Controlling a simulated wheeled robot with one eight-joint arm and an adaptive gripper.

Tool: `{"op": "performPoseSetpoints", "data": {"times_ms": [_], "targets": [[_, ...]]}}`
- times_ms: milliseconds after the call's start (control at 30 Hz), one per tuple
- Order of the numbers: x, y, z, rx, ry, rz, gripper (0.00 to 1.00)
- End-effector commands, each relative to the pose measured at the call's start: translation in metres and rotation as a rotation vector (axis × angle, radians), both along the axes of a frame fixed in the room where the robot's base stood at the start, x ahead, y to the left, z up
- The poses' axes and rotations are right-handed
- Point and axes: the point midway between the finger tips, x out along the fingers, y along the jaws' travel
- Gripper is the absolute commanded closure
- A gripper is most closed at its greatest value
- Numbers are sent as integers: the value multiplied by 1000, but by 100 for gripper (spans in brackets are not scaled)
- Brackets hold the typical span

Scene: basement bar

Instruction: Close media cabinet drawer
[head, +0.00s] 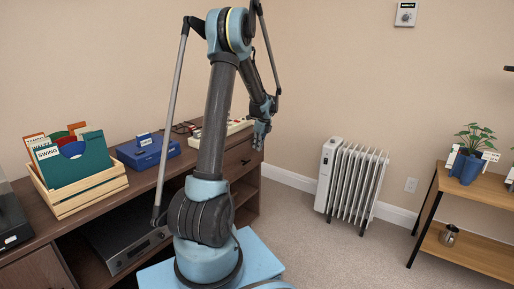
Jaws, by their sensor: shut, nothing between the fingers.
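The media cabinet (28,251) is a dark brown wooden unit along the left wall, with open shelves below its top. A drawer (241,158) with a small dark knob is at its right end, just under the top. I cannot tell from this angle whether the drawer stands out from the cabinet. My gripper (261,138) hangs from my arm beside the cabinet's right end, close to the drawer in the picture. It is shut and empty. My arm hides part of the cabinet front and top.
A wooden crate of records (112,184), a blue case (147,152) and a pale device (238,126) stand on the cabinet. A white radiator (352,182) stands against the back wall. A wooden shelf unit (470,184) with a plant is at right. Carpet (330,255) between is clear.

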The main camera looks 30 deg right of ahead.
Motion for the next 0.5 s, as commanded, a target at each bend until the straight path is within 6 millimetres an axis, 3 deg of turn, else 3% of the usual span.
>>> {"op": "performPoseSetpoints", "data": {"times_ms": [233,500], "targets": [[-21,-9,-1,0,3,6,100],[-34,-15,54,-1,5,2,100]]}}
